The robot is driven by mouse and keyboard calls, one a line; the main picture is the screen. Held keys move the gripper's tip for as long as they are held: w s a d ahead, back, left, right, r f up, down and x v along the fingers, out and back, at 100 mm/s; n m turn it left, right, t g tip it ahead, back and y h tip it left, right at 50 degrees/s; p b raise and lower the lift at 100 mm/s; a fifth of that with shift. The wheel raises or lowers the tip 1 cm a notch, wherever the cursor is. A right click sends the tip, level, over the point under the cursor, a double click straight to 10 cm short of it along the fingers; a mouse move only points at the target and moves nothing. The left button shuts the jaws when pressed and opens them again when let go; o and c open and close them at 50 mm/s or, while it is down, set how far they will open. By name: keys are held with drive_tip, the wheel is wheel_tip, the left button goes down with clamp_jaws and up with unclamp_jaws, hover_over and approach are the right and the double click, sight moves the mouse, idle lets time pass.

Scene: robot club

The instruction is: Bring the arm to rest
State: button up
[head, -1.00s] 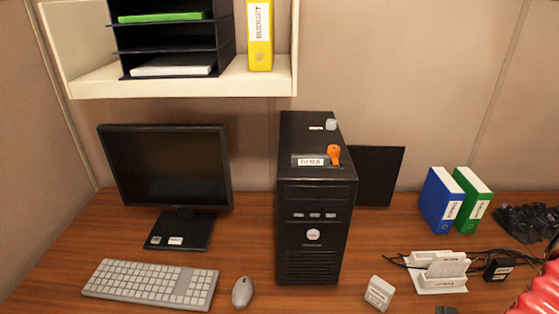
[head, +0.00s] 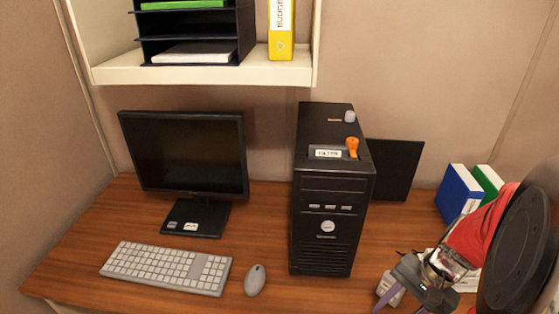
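My gripper (head: 398,308) is at the lower right of the head view, at the end of my red and black arm. Its two purple fingers point down and stand apart, with nothing seen between them. Their tips run to the bottom edge of the picture. I cannot tell how far the gripper is above the desk.
The black computer tower (head: 322,235) stands left of my gripper, with an orange lever (head: 352,146) on top. A monitor (head: 190,155), keyboard (head: 165,267) and mouse (head: 255,280) are at left. Blue (head: 458,195) and green (head: 488,182) binders stand behind my arm. A shelf (head: 200,75) hangs above.

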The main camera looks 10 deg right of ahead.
drive_tip(key=w+a+r+n+t+h, duration=0.3)
drive_tip(key=a+r+n+t, duration=0.2)
drive_tip(key=a+r+n, duration=0.6)
drive_tip(key=a+r, duration=0.6)
drive_tip(key=shift+r+n+h, duration=0.15)
drive_tip(key=shift+n+h, duration=0.15)
drive_tip(key=shift+n, duration=0.1)
drive_tip(key=shift+w, duration=0.15)
idle(0.5)
